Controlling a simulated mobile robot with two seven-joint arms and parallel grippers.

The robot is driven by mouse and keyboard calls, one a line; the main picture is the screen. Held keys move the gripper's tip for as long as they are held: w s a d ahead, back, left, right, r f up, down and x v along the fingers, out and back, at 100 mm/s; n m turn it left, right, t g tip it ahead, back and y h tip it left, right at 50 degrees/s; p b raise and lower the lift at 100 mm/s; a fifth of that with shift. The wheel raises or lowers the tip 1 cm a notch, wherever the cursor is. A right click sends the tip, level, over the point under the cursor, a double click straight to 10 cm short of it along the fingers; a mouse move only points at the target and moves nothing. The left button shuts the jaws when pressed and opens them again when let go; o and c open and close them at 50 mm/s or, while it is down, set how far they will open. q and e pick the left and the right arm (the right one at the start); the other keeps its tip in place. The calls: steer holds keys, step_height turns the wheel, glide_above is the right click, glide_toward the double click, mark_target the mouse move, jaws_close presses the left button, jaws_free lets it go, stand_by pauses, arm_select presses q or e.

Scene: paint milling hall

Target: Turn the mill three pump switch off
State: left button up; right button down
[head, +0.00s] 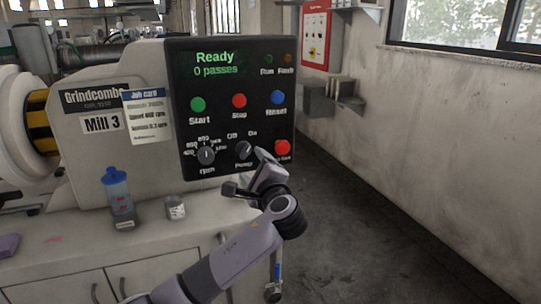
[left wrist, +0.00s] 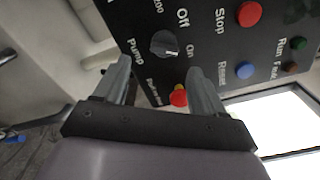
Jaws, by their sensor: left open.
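The Mill 3 pump switch (head: 243,150) is a dark rotary knob low on the black control panel (head: 228,75), with Off and On above it and Pump below. In the left wrist view the knob (left wrist: 164,43) carries a pale mark that appears to point toward On. My left gripper (head: 246,173) is just in front of the panel, below and right of the knob. In the left wrist view its open fingers (left wrist: 159,70) are spread with nothing between them, and the knob lies just beyond the tips, apart from them. My right gripper is out of view.
A red emergency button (head: 282,147) sits right of the knob; it shows close to the right finger in the wrist view. A speed dial (head: 206,155) is on the left. A blue-capped bottle (head: 117,190) and a small jar (head: 175,207) stand on the counter. The right floor is clear.

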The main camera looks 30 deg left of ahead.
mark_target(247, 154)
arm_select(q)
steer(key=shift+r+p+x, duration=0.15)
steer(key=shift+p+x, duration=0.05)
steer(key=shift+x, duration=1.6)
steer(key=shift+r+p+x, duration=0.2)
steer(key=shift+x, duration=1.55)
steer(key=shift+w+d, duration=0.1)
steer(key=c, duration=1.1)
